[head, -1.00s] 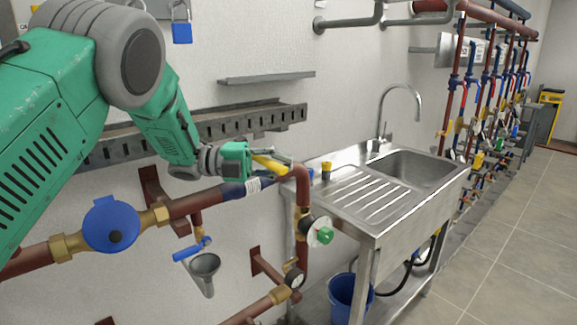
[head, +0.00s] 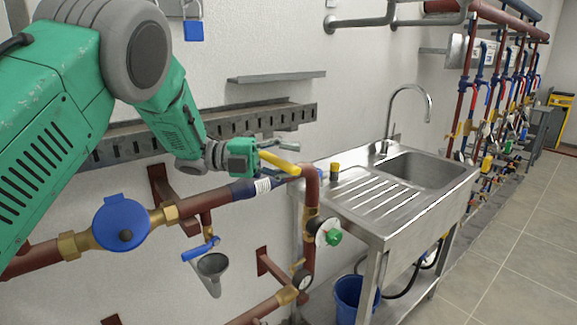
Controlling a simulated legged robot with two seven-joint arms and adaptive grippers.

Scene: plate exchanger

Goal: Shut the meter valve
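The blue round water meter (head: 121,223) sits on the dark red pipe at the left, between brass fittings. A yellow lever handle (head: 281,164) shows farther right along this pipe, near its bend, slanting down to the right. I take it for the meter valve's handle; the valve body is hidden or unclear. My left gripper (head: 277,150) reaches in from the upper left, its grey fingers close beside the lever's left end and partly above it. Whether the fingers touch or grip the lever cannot be told. My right gripper is out of view.
A steel sink (head: 417,170) stands right of the pipe. A green knob (head: 333,238) and a gauge (head: 304,280) sit lower on the piping. A blue-handled tap with a grey funnel (head: 212,267) hangs below. A metal channel (head: 262,119) runs along the wall behind the gripper.

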